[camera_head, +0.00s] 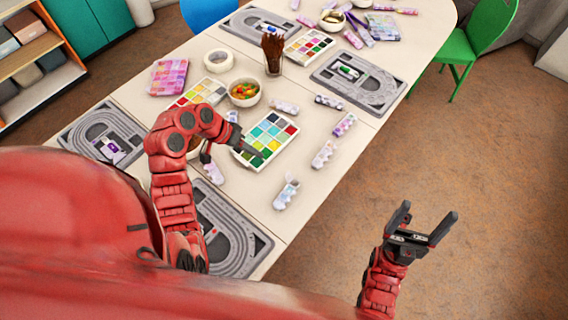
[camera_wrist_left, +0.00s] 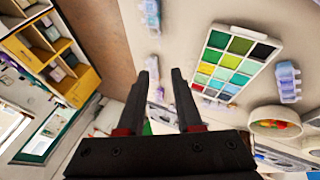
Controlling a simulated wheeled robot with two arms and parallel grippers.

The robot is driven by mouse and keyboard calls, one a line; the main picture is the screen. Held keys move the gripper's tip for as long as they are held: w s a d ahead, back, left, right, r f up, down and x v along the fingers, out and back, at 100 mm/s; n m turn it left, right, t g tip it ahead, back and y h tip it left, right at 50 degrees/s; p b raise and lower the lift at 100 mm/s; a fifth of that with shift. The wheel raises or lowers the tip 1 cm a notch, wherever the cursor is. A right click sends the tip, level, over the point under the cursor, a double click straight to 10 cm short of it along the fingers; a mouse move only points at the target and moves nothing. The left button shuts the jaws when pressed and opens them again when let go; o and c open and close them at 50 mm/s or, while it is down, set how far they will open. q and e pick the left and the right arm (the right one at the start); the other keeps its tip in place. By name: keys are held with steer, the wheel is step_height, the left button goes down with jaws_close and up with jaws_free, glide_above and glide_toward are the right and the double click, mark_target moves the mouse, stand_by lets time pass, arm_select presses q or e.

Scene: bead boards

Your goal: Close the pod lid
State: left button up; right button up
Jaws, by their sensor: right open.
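Several small white-and-purple pods lie along the near right part of the table; one pod (camera_head: 286,194) is by the right edge, another pod (camera_head: 323,154) is farther up. I cannot tell which lid is open. My left gripper (camera_head: 228,152) is at the paint palette (camera_head: 270,137), apart from these pods, partly hidden by its own arm. In the left wrist view its fingers (camera_wrist_left: 166,98) are apart with nothing between them; a pod (camera_wrist_left: 287,82) shows right of the palette. My right gripper (camera_head: 425,228) is open and empty, over the floor right of the table.
A bowl of colourful beads (camera_head: 244,93), a brush cup (camera_head: 272,52) and tape rolls (camera_head: 218,61) stand on the table (camera_head: 300,221). Grey bead boards (camera_head: 358,83) lie around its sides. A green chair (camera_head: 477,43) is at the far right. The floor at right is clear.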

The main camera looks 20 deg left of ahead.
arm_select(q)
steer(key=b, duration=0.4)
glide_toward(287, 172)
steer(key=p+x, duration=0.2)
steer(key=x, duration=0.3)
steer(key=shift+w+d+f, duration=0.1)
steer(key=shift+d+f, duration=0.05)
steer(key=shift+f, duration=0.15)
steer(key=shift+p+x, duration=0.35)
steer(key=shift+x, duration=0.6)
jaws_close()
